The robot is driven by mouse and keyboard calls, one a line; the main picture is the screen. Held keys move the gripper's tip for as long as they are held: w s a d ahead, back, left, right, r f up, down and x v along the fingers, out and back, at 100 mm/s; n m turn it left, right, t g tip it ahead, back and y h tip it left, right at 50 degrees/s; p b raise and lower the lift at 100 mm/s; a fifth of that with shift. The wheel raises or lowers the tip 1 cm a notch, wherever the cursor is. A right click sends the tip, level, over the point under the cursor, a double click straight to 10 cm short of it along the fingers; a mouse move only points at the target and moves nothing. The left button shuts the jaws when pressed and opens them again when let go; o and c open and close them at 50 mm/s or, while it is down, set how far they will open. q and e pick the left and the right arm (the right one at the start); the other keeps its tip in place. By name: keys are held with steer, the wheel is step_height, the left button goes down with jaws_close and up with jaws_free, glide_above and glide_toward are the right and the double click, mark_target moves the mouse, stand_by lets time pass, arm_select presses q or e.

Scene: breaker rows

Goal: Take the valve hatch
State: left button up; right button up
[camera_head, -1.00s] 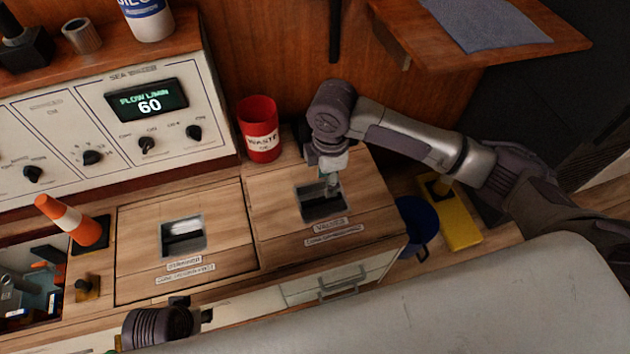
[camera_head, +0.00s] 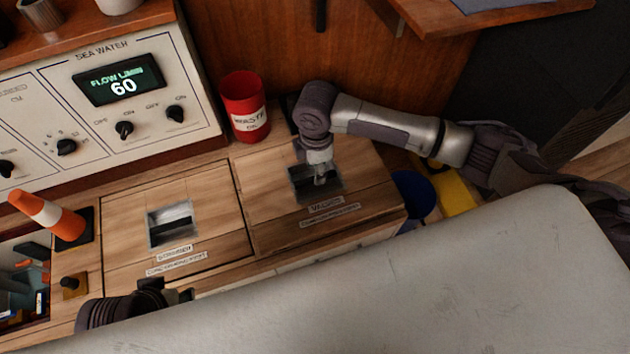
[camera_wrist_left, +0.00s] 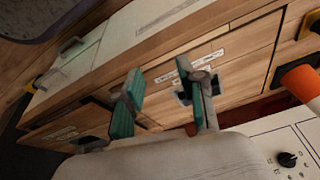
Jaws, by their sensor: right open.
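The valve hatch (camera_head: 275,216) is a wooden lid with a "VALVES" label and a square metal recess (camera_head: 300,185), right of a similar hatch in the head view. It lies flush in the counter. My right gripper (camera_head: 321,180) points down with its fingertips at or inside this recess; it is open, and whether it touches the metal I cannot tell. My left gripper (camera_head: 168,294) is low over the counter's front edge. In the left wrist view its teal fingers (camera_wrist_left: 164,100) are apart with nothing between them.
The left hatch (camera_head: 127,213) has its own recess. A red waste bin (camera_head: 244,105) stands behind the valve hatch, beside the control panel (camera_head: 95,115). A blue bucket (camera_head: 412,193) is at the right.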

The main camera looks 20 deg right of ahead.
steer(key=shift+s+a+f+b, duration=0.1)
steer(key=shift+f+b, duration=0.1)
steer(key=shift+f, duration=0.45)
steer(key=shift+s+a+f+b, duration=0.1)
steer(key=shift+f+b, duration=0.1)
steer(key=shift+f, duration=0.4)
steer(key=shift+d+f, duration=0.1)
steer(key=shift+f, duration=0.7)
jaws_close()
arm_select(q)
steer(key=w+t, duration=0.1)
steer(key=w, duration=0.1)
steer(key=w+d+t, duration=0.1)
steer(key=shift+w+f, duration=0.15)
steer(key=shift+w, duration=0.2)
arm_select(e)
steer(key=shift+w+r, duration=0.15)
